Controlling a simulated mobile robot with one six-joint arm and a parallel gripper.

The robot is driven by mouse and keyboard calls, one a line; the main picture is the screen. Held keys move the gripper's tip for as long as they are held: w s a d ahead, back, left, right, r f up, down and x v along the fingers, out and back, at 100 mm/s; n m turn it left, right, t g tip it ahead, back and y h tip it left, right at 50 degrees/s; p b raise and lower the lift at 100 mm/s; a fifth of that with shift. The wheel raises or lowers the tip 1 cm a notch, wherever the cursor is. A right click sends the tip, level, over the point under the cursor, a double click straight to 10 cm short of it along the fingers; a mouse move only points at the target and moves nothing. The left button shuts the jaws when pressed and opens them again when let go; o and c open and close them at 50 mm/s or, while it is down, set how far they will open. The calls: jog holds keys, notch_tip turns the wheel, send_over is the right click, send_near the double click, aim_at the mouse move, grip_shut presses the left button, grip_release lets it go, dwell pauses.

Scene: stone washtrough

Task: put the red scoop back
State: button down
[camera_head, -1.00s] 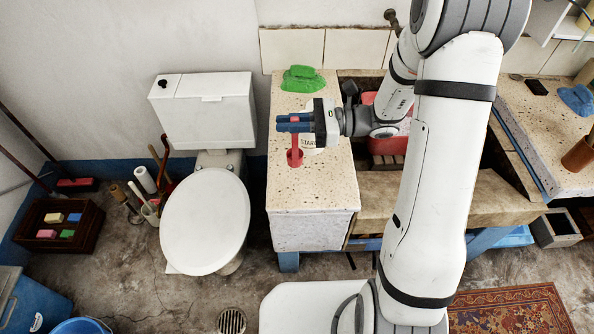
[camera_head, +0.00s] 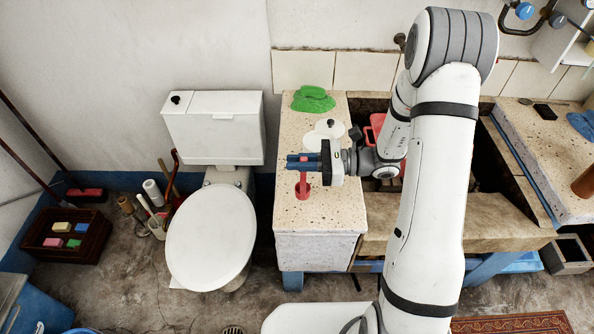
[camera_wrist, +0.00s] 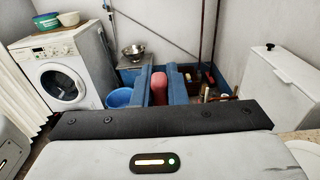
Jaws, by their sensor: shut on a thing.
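My gripper (camera_head: 300,162) is shut on the upright handle of the red scoop (camera_head: 302,191), above the speckled stone counter (camera_head: 320,215). The scoop hangs down from the blue fingers, its wider cup below. I cannot tell whether the cup touches the counter. In the wrist view the red handle (camera_wrist: 159,88) stands between the two blue fingers.
A green cloth (camera_head: 313,100) lies at the counter's back. The stone trough right of the counter holds a red item (camera_head: 377,124), largely behind my arm. A white toilet (camera_head: 210,235) stands to the left. The counter's front is clear.

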aim_at(303, 176)
jog(key=shift+f, duration=1.85)
jog(key=shift+f, duration=0.15)
jog(key=c, duration=1.5)
grip_release()
jog(key=shift+o, duration=0.2)
